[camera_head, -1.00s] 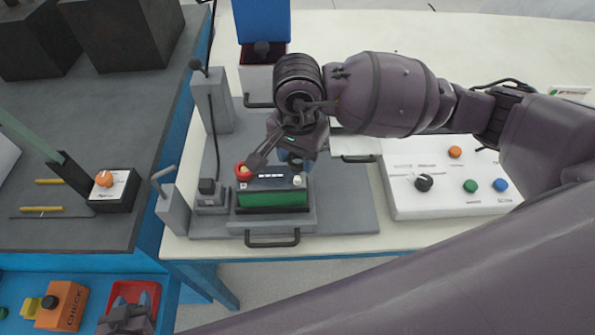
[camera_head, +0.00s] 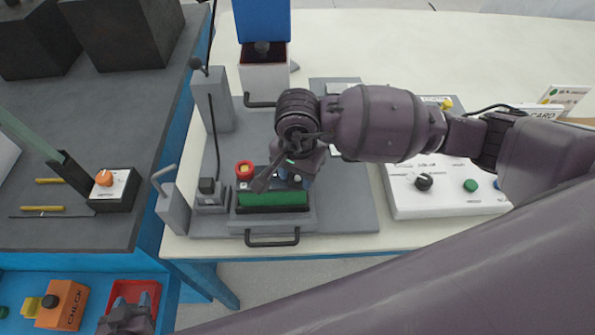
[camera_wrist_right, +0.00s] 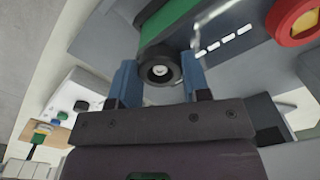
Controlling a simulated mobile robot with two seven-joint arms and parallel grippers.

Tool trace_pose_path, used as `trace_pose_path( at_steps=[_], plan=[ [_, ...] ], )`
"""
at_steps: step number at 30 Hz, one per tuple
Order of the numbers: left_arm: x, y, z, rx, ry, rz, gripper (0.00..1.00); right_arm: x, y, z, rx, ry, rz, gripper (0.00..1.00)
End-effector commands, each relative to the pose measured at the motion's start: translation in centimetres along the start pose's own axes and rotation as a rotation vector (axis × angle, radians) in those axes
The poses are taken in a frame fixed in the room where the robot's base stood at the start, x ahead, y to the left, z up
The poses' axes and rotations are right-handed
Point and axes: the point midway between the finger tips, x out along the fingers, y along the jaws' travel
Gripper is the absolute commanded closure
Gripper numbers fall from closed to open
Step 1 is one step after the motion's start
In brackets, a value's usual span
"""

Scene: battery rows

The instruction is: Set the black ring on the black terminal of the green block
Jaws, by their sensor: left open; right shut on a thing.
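The green block (camera_head: 273,199) sits in a grey fixture in the head view. A red ring (camera_head: 244,169) is around its left terminal and also shows in the right wrist view (camera_wrist_right: 293,22). My right gripper (camera_head: 292,176) is over the block's right end and hides the black terminal in the head view. In the right wrist view its blue fingers are shut on the black ring (camera_wrist_right: 147,66). A pale round post top shows through the ring's hole; I cannot tell whether the ring is seated. My left gripper (camera_head: 131,309) is open at the red tray, lower left.
A grey lever post (camera_head: 172,207) and a grey upright (camera_head: 212,100) stand left of the block. A handle (camera_head: 272,238) is at the fixture's front. A white button panel (camera_head: 440,200) lies to the right. The red tray (camera_head: 146,287) is at lower left.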

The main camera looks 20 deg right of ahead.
Motion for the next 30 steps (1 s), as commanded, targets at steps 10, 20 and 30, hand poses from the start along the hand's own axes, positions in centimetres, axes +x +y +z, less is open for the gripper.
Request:
trace_pose_path(
  at_steps=[10, 20, 30],
  plan=[
    [0.1, 0.0, 0.1, 0.000, 0.000, 0.000, 0.57, 0.1, 0.0, 0.0, 0.000, 0.000, 0.000, 0.31],
    [0.2, 0.0, -0.6, 0.001, 0.009, 0.001, 0.57, -0.8, -0.1, 0.0, -0.001, 0.001, -0.003, 0.31],
    [0.5, 0.1, -0.1, 0.002, 0.007, 0.002, 0.57, -7.0, -0.1, -0.1, -0.001, 0.002, -0.003, 0.31]
  ],
)
